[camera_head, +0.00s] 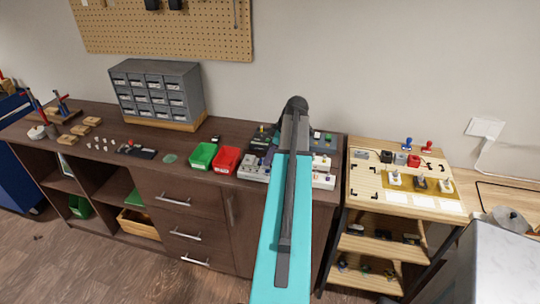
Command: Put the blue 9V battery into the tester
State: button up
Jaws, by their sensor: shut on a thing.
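My arm rises through the middle of the picture, and its teal and dark links cover what lies behind them. My gripper does not show, so I cannot see its jaws or anything in them. I see no blue 9V battery. Small black (387,156), grey (400,158) and red (413,161) blocks stand in a row on the light wooden cart (365,180) at the right; they are too small to name surely. I cannot pick out the tester with certainty.
Mustard plates with upright pieces (420,184) sit on the cart, with blue (407,144) and red (427,147) items behind. The dark workbench (150,170) holds a green bin (203,156), a red bin (226,160), a drawer cabinet (157,92) and several pedal-like boxes (323,181).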

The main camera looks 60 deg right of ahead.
jog(key=shift+f, duration=0.1)
dwell(0.3)
jog(key=o, duration=1)
jog(key=shift+o, duration=0.3)
jog(key=shift+a+f, duration=0.1)
jog(key=shift+o, duration=0.2)
jog(key=shift+r+p, duration=0.35)
jog(key=shift+r, duration=0.3)
jog(key=shift+o, duration=0.6)
jog(key=shift+s+r, duration=0.15)
jog(key=shift+r, duration=0.5)
jog(key=shift+r+p, duration=0.25)
jog(key=shift+p, duration=0.15)
jog(key=shift+r+p, duration=0.95)
jog(key=shift+r, duration=1.1)
